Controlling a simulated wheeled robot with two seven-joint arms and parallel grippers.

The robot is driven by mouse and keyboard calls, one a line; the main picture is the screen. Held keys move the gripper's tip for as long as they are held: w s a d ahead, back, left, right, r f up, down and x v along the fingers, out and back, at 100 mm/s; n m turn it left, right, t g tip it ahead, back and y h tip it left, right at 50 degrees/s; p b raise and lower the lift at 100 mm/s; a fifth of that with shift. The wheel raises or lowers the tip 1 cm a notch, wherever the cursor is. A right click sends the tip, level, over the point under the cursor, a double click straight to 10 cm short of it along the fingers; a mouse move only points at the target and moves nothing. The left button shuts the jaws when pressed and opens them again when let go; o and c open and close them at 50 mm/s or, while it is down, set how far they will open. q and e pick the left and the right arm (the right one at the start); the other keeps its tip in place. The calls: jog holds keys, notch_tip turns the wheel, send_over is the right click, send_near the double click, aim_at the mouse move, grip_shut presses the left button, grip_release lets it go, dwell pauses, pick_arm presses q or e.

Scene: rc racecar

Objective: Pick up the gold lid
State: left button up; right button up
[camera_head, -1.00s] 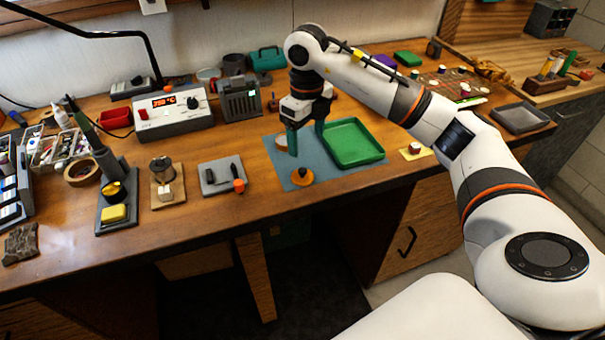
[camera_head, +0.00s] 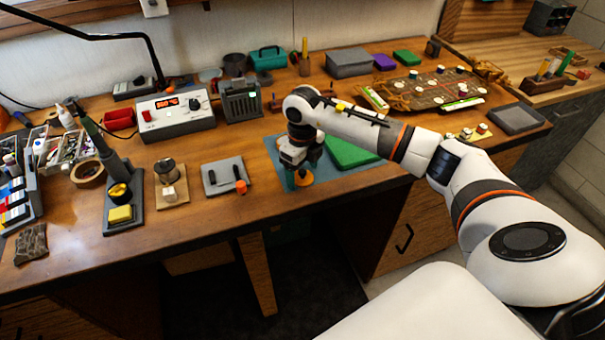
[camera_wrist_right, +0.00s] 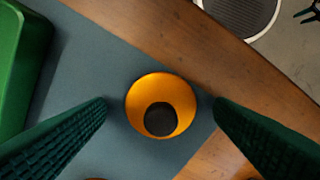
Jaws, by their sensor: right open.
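The gold lid (camera_wrist_right: 145,92) is a round gold disc with a dark round knob. It lies on the blue-grey mat (camera_wrist_right: 85,60) near the mat's edge. In the head view the lid (camera_head: 304,181) shows partly beside my right gripper (camera_head: 297,180). In the right wrist view the green ribbed fingers of my right gripper (camera_wrist_right: 160,112) are open on either side of the lid, with a gap on both sides. I cannot tell the exact height of the fingertips above the mat. My left gripper is not in view.
A green tray (camera_head: 352,154) lies on the mat to the right, partly behind my right arm. The table's front edge is close to the lid.

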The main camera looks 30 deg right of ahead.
jog(key=shift+c, duration=0.3)
jog(key=c, duration=1)
